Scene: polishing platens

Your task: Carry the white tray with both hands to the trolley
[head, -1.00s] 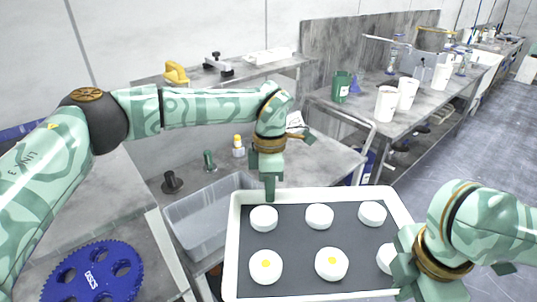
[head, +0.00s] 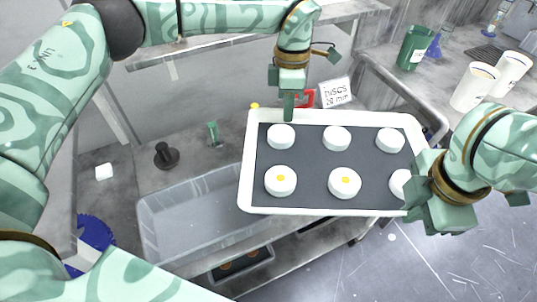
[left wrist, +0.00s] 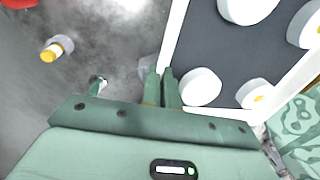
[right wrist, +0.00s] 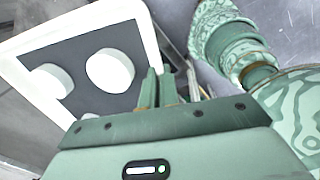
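The white tray (head: 246,182) has a dark lining with several white discs, some with yellow dots. It looks roughly level. My left gripper (head: 288,112) is at its far-left edge; the left wrist view shows the fingers (left wrist: 162,88) close together on the tray rim. My right gripper (head: 408,200) is at the right edge, covering part of a disc. The right wrist view shows its fingers (right wrist: 157,90) close together at the rim there. No trolley can be surely made out.
A clear bin (head: 170,238) sits left of and below the tray. A curved metal rail (head: 400,88) stands just behind the tray. Open floor (head: 430,265) shows at lower right.

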